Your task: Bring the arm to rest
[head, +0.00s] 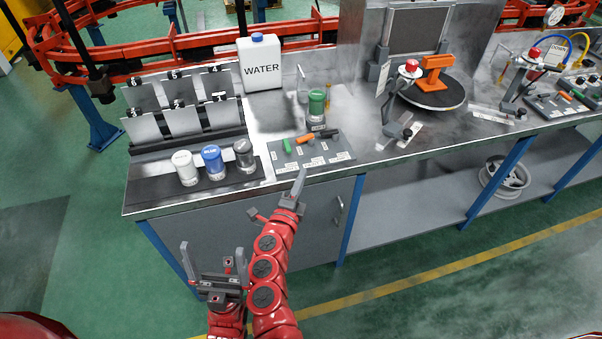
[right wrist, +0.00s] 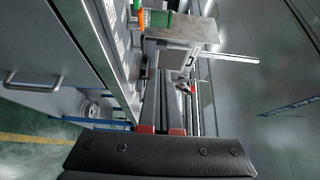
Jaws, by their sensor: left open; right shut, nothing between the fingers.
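My left gripper (head: 213,252) is low in the head view, in front of the bench, with its two fingers spread wide and nothing between them. My right gripper (head: 299,182) is just right of it and higher in the picture, near the bench's front edge, with its fingers shut and empty. Its fingers also show in the right wrist view (right wrist: 164,100), close together. My red arm (head: 265,268) reaches up from the bottom of the head view.
The metal bench (head: 230,200) carries a grey tool holder (head: 325,155) with green, orange and black handles. White (head: 184,168), blue (head: 212,162) and grey (head: 244,155) jars stand left of it. A water jug (head: 261,65) stands behind. The green floor (head: 80,260) at left is clear.

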